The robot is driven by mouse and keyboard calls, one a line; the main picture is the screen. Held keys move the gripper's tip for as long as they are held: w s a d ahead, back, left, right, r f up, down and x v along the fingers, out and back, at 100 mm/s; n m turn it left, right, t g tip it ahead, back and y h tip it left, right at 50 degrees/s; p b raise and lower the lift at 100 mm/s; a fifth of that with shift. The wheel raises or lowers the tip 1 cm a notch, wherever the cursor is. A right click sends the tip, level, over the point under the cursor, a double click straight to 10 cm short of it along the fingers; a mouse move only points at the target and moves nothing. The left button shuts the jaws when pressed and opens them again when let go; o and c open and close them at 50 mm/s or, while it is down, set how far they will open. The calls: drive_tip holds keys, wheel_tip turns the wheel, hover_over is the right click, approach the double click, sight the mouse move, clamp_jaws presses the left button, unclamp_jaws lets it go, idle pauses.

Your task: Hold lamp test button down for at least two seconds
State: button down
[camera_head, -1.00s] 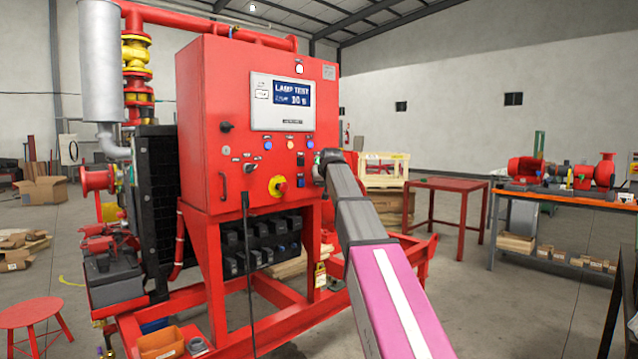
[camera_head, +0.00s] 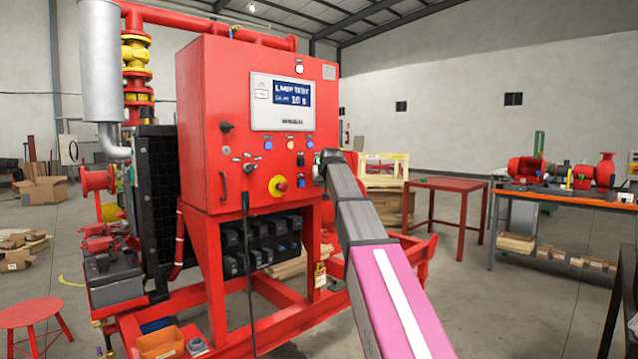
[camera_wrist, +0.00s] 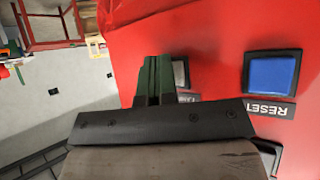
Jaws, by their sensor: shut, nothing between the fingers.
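The red control cabinet (camera_head: 245,100) has a display (camera_head: 292,95) that reads "LAMP TEST" with a number below, seemingly 10. My gripper (camera_head: 317,170) is at the right part of its front panel, mostly hidden by my wrist. In the wrist view my dark green fingers (camera_wrist: 157,72) are shut together, with tips at the red panel. I cannot tell whether that button is pressed in. A blue button labelled RESET (camera_wrist: 271,72) sits to the right, clear of the fingers.
A yellow and red emergency stop (camera_head: 279,185) and several switches are left of my gripper on the panel. A black cable (camera_head: 248,270) hangs in front of the cabinet. A red table (camera_head: 445,184) and a workbench (camera_head: 560,198) stand at the right.

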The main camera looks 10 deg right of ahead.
drive_tip(key=shift+s, duration=0.1)
idle(0.4)
drive_tip(key=shift+s+d, duration=0.45)
drive_tip(key=shift+s, duration=0.15)
drive_tip(key=s+d, duration=0.1)
drive_tip(key=s, duration=0.1)
drive_tip(key=s+d, duration=0.2)
idle(0.5)
